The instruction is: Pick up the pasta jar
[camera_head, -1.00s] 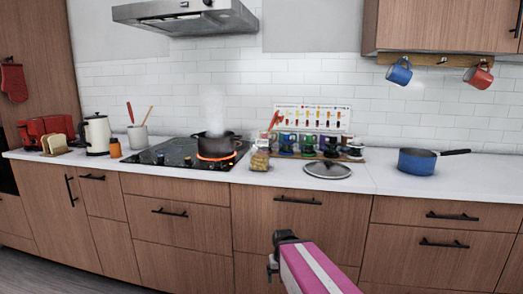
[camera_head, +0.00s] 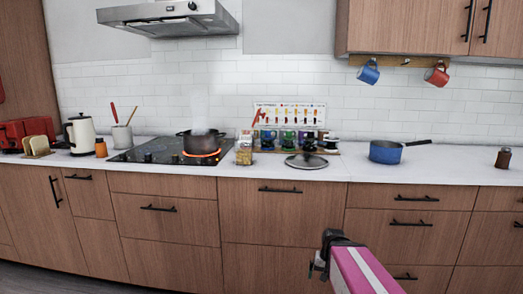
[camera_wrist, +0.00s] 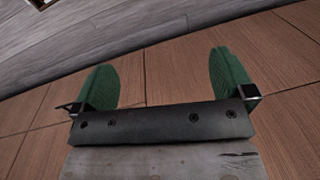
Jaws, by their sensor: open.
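The pasta jar (camera_head: 244,153), a small clear jar with yellowish contents, stands upright on the white counter, just right of the stove, in the head view. My gripper (camera_head: 316,266) is low in front of the cabinet drawers, below the counter and to the right of the jar, well apart from it. In the wrist view my gripper (camera_wrist: 166,85) shows two green finger pads spread wide with nothing between them. The jar is not in the wrist view, which shows wood panels and grey floor.
A steaming pot (camera_head: 202,142) sits on a glowing burner left of the jar. A glass lid (camera_head: 306,161) lies to its right, before a row of several coloured cups (camera_head: 288,140). A blue saucepan (camera_head: 386,151) stands farther right. The counter edge lies between my gripper and the jar.

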